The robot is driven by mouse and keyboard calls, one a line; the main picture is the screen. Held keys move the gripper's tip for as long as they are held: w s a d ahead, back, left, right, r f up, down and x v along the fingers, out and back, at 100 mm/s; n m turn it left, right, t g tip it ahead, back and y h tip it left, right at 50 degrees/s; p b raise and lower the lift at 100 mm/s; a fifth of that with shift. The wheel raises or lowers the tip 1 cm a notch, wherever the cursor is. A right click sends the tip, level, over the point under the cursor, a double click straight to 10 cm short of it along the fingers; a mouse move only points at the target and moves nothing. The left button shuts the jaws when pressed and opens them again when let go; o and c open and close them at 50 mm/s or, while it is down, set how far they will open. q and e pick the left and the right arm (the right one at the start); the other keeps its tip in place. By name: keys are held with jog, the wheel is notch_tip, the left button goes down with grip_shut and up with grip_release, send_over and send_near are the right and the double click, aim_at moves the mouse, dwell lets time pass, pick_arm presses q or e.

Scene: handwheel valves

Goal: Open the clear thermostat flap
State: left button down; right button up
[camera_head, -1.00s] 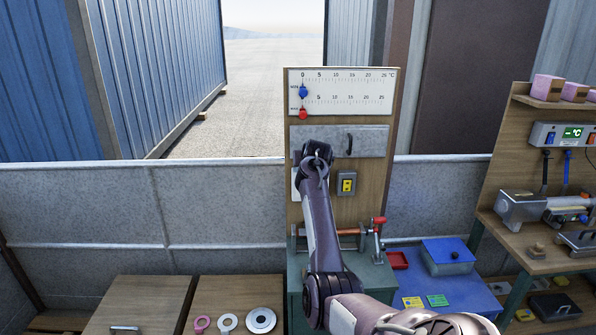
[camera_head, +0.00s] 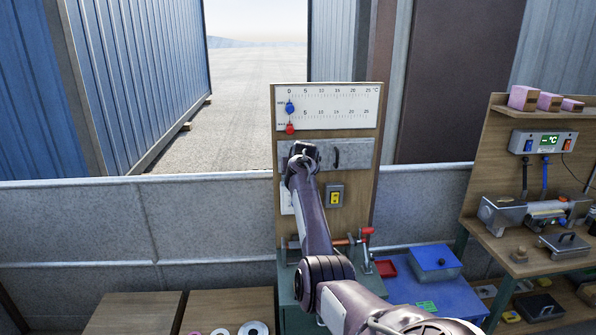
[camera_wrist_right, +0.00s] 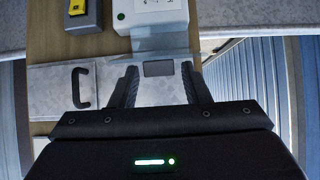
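The white thermostat box (camera_wrist_right: 152,15), with a green dot, is at the top of the right wrist view. In the head view only a narrow white strip of it (camera_head: 286,201) shows; my right arm hides the rest. A pale, see-through-looking plate with a grey rectangle (camera_wrist_right: 158,68) extends from the box, probably the clear flap. My right gripper (camera_wrist_right: 161,88) has its two dark fingers apart, on either side of this plate in the picture. I cannot tell whether they touch it or how far the flap is lifted. My left gripper is not in view.
A grey panel with a dark handle (camera_head: 358,154) lies beside my right wrist. A yellow switch box (camera_head: 334,196) sits below it. A scale board (camera_head: 330,106) with blue and red pointers is above. A red-handled valve (camera_head: 366,233) and blue box (camera_head: 434,262) stand lower right.

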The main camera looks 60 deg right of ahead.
jog(key=shift+o, duration=0.6)
jog(key=shift+w+d, duration=0.1)
jog(key=shift+d, duration=0.05)
jog(key=b+v, duration=0.3)
jog(key=v, duration=0.4)
jog(key=shift+s+a+r, duration=0.2)
jog(key=shift+a, duration=0.1)
